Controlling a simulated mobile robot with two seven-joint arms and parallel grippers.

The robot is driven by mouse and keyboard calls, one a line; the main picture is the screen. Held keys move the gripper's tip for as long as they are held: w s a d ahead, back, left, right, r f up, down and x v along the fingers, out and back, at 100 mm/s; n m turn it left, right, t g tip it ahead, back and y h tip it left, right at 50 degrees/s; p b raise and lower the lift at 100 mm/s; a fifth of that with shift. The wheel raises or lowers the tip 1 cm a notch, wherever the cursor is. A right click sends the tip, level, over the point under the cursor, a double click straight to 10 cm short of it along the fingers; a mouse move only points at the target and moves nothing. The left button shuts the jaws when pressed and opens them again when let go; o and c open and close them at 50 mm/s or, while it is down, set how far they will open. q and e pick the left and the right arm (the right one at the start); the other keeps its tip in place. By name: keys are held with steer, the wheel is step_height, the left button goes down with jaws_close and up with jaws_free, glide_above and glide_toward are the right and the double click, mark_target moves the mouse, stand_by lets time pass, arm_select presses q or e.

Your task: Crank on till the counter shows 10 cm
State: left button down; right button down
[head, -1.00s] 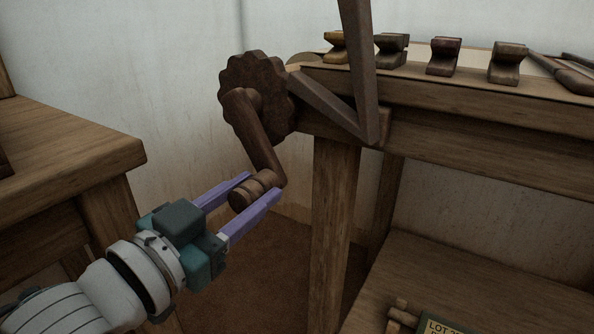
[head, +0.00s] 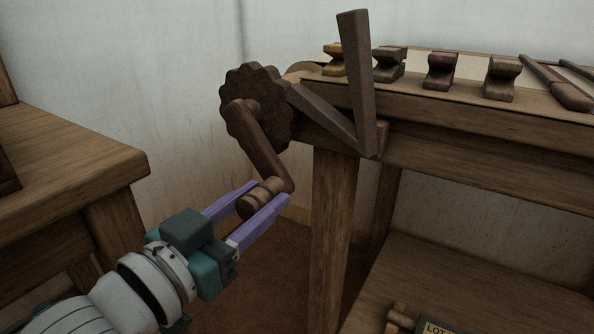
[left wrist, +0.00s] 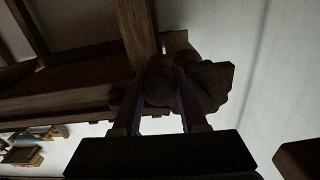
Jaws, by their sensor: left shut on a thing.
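The crank (head: 264,150) is a dark wooden arm running down and right from a toothed wheel (head: 256,92) at the loom's left end. Its round grip (head: 262,197) sticks out at the lower end. My left gripper (head: 252,204) is shut on this grip, with one purple finger on either side. In the left wrist view the fingers close around the dark grip (left wrist: 159,86), dimly lit. A counter reading does not show in either view. My right gripper is not in view.
A slanted wooden lever (head: 358,85) stands just right of the wheel. Several small wooden blocks (head: 440,72) line the loom's top beam. A wooden table (head: 70,150) stands at left. A dark green card starting "LOT" (head: 440,326) is at the bottom edge.

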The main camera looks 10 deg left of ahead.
arm_select(q)
steer(key=s+d+r+n+p, duration=0.1)
steer(key=d+r+n+p, duration=0.2)
steer(key=r+n+p, duration=0.8)
steer(key=shift+n+p, duration=0.65)
steer(key=shift+n, duration=0.85)
steer(key=shift+c, duration=2.2)
jaws_free()
steer(key=shift+s, duration=0.1)
steer(key=p+v, duration=0.2)
steer(key=v, duration=0.8)
